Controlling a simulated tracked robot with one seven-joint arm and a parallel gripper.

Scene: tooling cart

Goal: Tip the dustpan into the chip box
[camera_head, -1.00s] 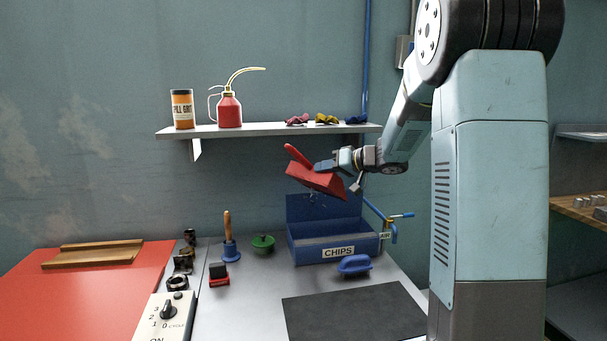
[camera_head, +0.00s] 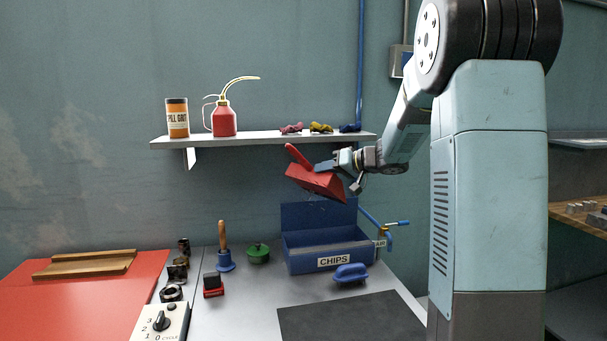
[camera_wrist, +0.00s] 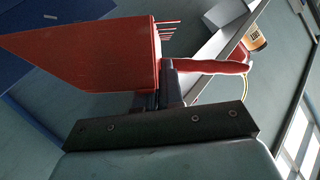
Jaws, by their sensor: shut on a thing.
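The red dustpan (camera_head: 316,180) is held in the air above the chip box, tilted with its pan sloping down to the right. My gripper (camera_head: 338,165) is shut on it near its handle. In the wrist view the dustpan (camera_wrist: 90,55) fills the upper left and its red handle (camera_wrist: 210,67) runs right from the jaws (camera_wrist: 168,85). The blue chip box (camera_head: 303,259), labelled CHIPS, stands open on the bench below, apart from the pan. Small dark specks show between pan and box. The box's inside is mostly hidden by its front wall.
A shelf (camera_head: 260,139) behind holds an orange tin (camera_head: 177,118), a red oil can (camera_head: 224,121) and rags. A blue air pipe (camera_head: 372,218) rises at the right.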

